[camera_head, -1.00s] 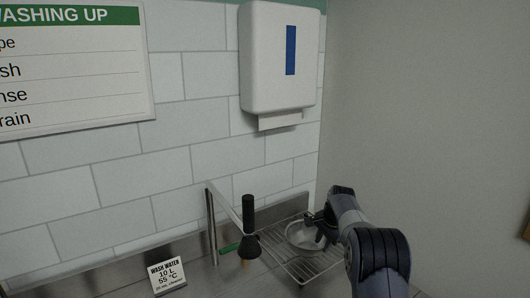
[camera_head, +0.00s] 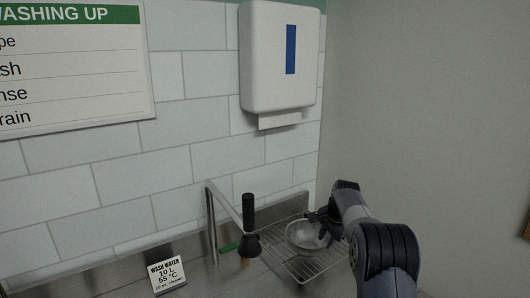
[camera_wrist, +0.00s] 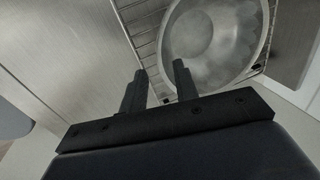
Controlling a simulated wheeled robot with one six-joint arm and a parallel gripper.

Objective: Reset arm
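My gripper (camera_head: 319,220) is at the right in the head view, above and beside a metal bowl (camera_head: 303,240) that rests on a wire drying rack (camera_head: 312,273). In the wrist view my gripper (camera_wrist: 157,79) has its two fingers apart with nothing between them. The bowl (camera_wrist: 210,35) lies beyond the right finger in that view, on the wire rack (camera_wrist: 142,22). I cannot tell from the wrist view exactly how far the fingertips are from the bowl's rim.
A tap with a black spray head (camera_head: 249,243) stands left of the rack. A wash water sign (camera_head: 167,275) is at the front left. A white towel dispenser (camera_head: 278,60) hangs on the tiled wall. A plain wall (camera_head: 430,110) closes the right side.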

